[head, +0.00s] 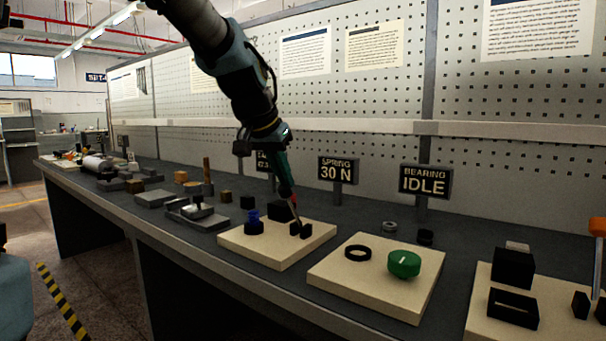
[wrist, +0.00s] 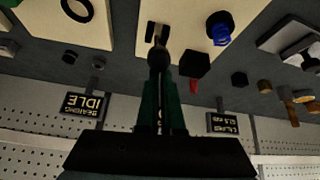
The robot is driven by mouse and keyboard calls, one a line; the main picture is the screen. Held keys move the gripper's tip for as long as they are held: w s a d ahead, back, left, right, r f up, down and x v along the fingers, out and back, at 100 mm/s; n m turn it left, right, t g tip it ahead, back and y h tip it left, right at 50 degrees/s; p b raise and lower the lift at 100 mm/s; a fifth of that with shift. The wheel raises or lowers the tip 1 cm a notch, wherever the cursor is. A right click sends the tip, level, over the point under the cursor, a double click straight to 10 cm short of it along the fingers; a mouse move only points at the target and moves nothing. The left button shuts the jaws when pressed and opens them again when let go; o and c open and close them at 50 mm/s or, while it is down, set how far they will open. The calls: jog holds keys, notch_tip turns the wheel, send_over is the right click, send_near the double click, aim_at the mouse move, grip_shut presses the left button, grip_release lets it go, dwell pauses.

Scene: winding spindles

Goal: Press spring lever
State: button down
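The spring board (head: 264,252) is a pale plate before the sign (head: 337,170) reading "SPRING 30 N". A thin grey lever (head: 295,212) slants up from between two small black posts (head: 305,231); the posts also show in the wrist view (wrist: 151,32). My gripper (head: 284,184), with green fingers, points down right at this upper end. In the wrist view my gripper (wrist: 163,60) has its fingers together, with only a thin line between them, and hides part of the lever. I cannot tell whether it touches the lever.
To the right, another pale board (head: 345,288) carries a black ring (head: 358,253) and a green knob (head: 404,263). A perforated wall (head: 380,90) rises behind the bench.

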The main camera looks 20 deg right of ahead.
jog(key=v, duration=0.9)
jog(key=shift+a+r, duration=0.2)
jog(key=shift+w+p, duration=0.15)
jog(key=shift+p, duration=0.15)
dwell(0.8)
jog(key=s+a+f+n+y+p, duration=0.1)
jog(key=a+f+n+p, duration=0.2)
jog(key=a+f, duration=0.3)
jog(key=s+a+f+n+g+y+p, duration=0.1)
jog(key=s+a+f+n+y+p, duration=0.1)
jog(key=a+f, duration=0.4)
jog(key=s+a+f+n+g+y+p, duration=0.1)
jog(key=a+f+n+p, duration=0.3)
jog(key=a, duration=1)
notch_tip(320, 180, down, 2)
jog(key=shift+s+f+y+p, duration=0.1)
jog(key=shift+s+y+p, duration=0.2)
jog(key=shift+y+p, duration=0.35)
